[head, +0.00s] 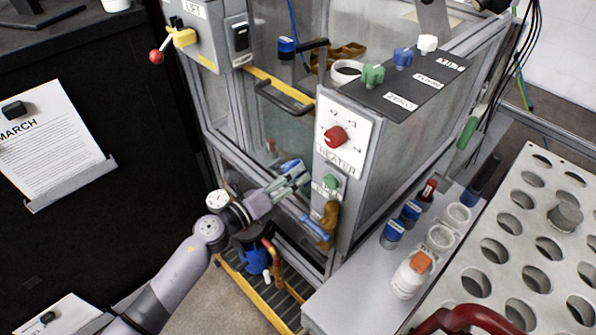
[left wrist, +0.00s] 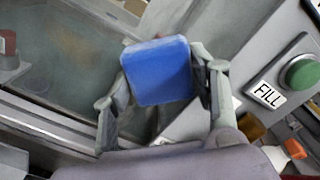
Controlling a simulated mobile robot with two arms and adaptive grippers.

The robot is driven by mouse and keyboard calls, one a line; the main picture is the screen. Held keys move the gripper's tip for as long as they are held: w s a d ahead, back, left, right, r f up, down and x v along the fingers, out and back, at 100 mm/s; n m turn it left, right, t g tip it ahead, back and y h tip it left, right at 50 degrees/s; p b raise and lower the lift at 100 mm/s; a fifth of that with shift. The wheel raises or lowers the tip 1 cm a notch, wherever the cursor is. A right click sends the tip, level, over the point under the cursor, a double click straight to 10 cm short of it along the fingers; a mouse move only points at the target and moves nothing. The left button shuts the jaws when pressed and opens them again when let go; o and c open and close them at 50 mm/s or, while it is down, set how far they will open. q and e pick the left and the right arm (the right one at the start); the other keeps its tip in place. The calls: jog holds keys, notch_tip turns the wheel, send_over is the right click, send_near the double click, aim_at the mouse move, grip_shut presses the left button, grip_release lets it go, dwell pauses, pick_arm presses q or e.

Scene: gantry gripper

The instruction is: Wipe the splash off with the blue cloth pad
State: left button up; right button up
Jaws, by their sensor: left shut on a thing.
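The blue cloth pad (head: 289,166) is in my left gripper (head: 292,178), in front of the machine's clear panel, left of the heater column. In the left wrist view the pad (left wrist: 158,70) sits between the two fingers of the left gripper (left wrist: 163,82), which are shut on its sides. The clear panel (left wrist: 50,85) lies behind and to the left of the pad. A faint brownish patch (left wrist: 80,45) shows there; I cannot tell whether it is the splash. Whether the pad touches the panel is unclear. My right gripper is not in view.
The heater column with its red knob (head: 336,137) and green button (head: 331,182) stands right beside the gripper. The green FILL button (left wrist: 302,72) is close on the right. A black handle (head: 285,98) juts out above. A perforated rack (head: 515,262) stands at right.

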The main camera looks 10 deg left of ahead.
pick_arm(q)
jog(key=shift+v, duration=1.05)
jog(key=v, duration=0.3)
jog(key=shift+r, duration=0.1)
